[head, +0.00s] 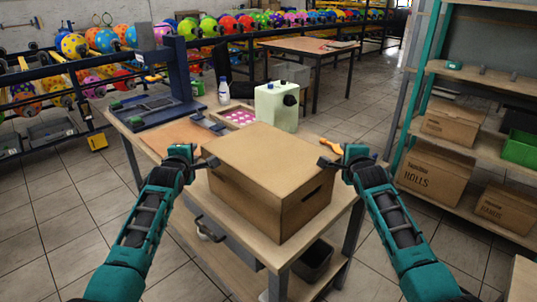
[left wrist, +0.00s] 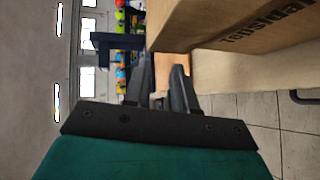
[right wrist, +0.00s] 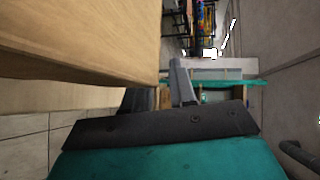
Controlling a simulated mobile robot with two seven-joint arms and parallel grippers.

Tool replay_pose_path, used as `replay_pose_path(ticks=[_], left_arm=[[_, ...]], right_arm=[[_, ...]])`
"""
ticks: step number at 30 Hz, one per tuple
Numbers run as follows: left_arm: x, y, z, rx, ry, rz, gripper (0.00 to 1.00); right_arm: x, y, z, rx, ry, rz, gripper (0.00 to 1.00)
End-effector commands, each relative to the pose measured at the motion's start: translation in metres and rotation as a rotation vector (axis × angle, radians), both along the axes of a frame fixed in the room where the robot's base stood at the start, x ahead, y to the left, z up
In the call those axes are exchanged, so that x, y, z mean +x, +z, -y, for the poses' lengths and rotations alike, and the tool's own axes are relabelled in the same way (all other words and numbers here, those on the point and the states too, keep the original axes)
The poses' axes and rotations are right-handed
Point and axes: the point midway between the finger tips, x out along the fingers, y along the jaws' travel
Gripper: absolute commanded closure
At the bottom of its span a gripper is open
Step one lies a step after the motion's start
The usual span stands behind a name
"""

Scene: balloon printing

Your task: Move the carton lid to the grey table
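A brown carton (head: 255,185) stands on my wooden-topped workbench, its top covered by a flat brown lid (head: 270,150). A dark hand hole shows in its right side. My left gripper (head: 207,158) is open and empty at the carton's left side, close to the top edge. In the left wrist view the carton (left wrist: 205,22) carries printed letters, and the fingers (left wrist: 160,82) are apart. My right gripper (head: 331,157) is open and empty just off the carton's right side; its fingers show in the right wrist view (right wrist: 157,88). I cannot make out a clearly grey table.
Behind the carton stand a pale canister (head: 277,107), a white bottle (head: 223,92) and a pink-dotted tray (head: 236,117). A dark blue press (head: 160,108) is at the back left. Another wooden-topped table (head: 305,45) stands further back. Shelves with cartons (head: 433,174) are on the right.

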Motion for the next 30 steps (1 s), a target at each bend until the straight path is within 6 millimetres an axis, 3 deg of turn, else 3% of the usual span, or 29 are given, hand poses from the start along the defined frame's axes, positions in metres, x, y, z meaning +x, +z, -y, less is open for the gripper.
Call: replay_pose_path(ticks=[30], left_arm=[[-0.001,0.001,0.023,-0.004,-0.009,0.001,0.74]], right_arm=[[-0.001,0.001,-0.022,0.006,0.009,0.002,0.74]])
